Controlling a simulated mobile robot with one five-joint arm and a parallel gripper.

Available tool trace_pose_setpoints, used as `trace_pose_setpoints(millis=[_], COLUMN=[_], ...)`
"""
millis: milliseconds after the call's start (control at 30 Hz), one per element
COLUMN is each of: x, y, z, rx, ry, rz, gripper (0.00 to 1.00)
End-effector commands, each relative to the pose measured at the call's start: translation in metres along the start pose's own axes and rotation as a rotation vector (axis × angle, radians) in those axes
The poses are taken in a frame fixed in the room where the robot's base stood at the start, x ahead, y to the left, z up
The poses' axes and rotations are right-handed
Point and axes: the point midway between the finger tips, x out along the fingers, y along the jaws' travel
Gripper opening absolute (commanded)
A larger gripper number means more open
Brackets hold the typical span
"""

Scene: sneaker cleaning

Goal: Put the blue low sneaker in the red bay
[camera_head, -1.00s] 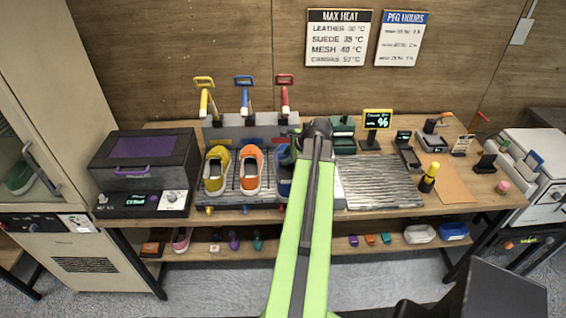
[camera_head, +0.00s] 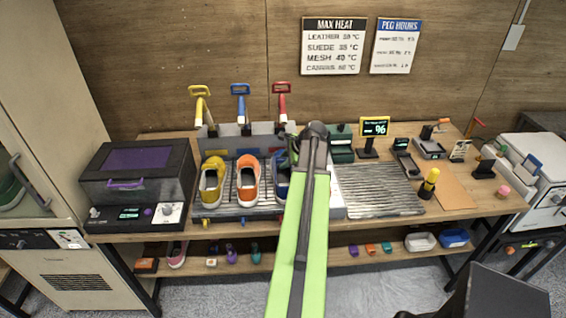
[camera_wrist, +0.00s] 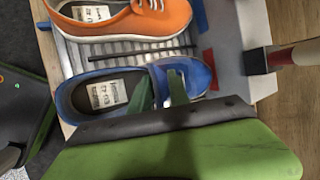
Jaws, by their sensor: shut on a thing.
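The blue low sneaker (camera_wrist: 105,92) lies on the ribbed rack beside the orange sneaker (camera_wrist: 130,20), its toe to the right in the wrist view. In the head view the blue sneaker (camera_head: 282,188) is partly hidden by my arm. It is in the rightmost lane, below the red-handled lever (camera_head: 281,103). A red mark (camera_wrist: 207,60) shows near its toe, so this looks like the red bay. My gripper (camera_wrist: 164,82) is shut on the sneaker near its front opening. The fingers also show faintly in the head view (camera_head: 290,158). Whether the sole rests fully on the rack is unclear.
A yellow sneaker (camera_head: 211,182) and the orange sneaker fill the lanes to the left. A dark box with a purple window (camera_head: 137,170) stands further left. A ribbed metal mat (camera_head: 380,190) to the right is bare. Levers rise behind the rack.

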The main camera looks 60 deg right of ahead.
Motion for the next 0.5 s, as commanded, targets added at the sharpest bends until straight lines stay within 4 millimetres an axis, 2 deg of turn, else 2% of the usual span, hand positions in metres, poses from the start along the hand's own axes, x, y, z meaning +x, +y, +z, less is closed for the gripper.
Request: trace_pose_setpoints(millis=[500], x=[0.0062], y=[0.003], z=[0.0013], rx=[-0.003], ry=[-0.002], rz=[0.001], gripper=[0.0])
